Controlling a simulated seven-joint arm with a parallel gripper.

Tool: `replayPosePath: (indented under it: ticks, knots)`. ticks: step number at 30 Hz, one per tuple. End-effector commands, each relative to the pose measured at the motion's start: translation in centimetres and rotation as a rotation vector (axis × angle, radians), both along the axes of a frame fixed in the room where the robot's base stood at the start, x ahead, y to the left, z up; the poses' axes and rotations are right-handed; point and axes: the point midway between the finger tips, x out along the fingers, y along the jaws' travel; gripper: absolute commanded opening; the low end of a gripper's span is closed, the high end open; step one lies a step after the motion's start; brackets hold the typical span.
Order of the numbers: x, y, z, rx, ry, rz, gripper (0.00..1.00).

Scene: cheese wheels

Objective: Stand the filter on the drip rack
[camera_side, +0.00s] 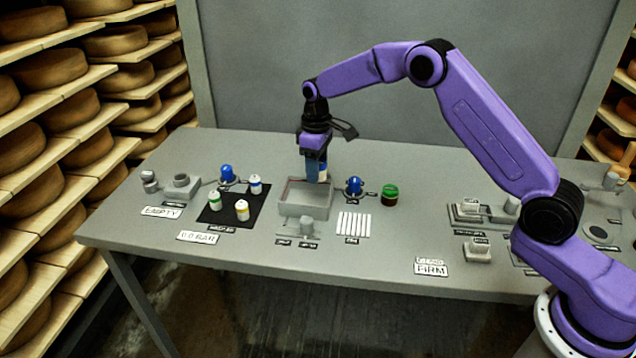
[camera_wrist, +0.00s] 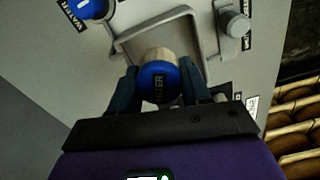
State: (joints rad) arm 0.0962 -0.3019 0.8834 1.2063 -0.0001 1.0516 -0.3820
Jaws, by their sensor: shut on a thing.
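My gripper (camera_wrist: 158,85) is shut on the filter (camera_wrist: 158,82), which has a blue top with partly readable dark lettering and a pale body. In the side view, my gripper (camera_side: 316,176) is over the grey open basin (camera_side: 305,210), with only a narrow strip of the filter (camera_side: 323,172) showing beside the blue fingers. The basin rim (camera_wrist: 190,12) frames the filter in the wrist view. I cannot tell whether the filter's lower end is inside the basin. The white slatted drip rack (camera_side: 353,225) lies flat and empty at the basin's front right.
A blue tap (camera_side: 354,187) and a green-and-dark jar (camera_side: 390,195) stand right of the basin. A grey knob fitting (camera_side: 306,226) sits before it. A black mat (camera_side: 222,216) with several small bottles lies left. The table between jar and right-hand fixtures is clear.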

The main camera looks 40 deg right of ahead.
Motion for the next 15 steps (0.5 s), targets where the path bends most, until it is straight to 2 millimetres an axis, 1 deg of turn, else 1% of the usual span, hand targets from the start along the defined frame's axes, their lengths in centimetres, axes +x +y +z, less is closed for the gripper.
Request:
replayPosePath:
  ticks: [1,5,8,11,15]
  knots:
    - [0.0,0.0,0.6,0.000,-0.002,0.001,0.13]
    - [-0.7,0.0,1.7,0.001,-0.001,0.014,0.13]
    - [-1.9,-0.2,2.4,0.000,0.000,0.037,0.13]
    - [-3.7,-0.4,3.1,0.000,0.000,0.069,0.13]
    - [-6.5,-0.8,4.0,0.001,-0.001,0.120,0.13]
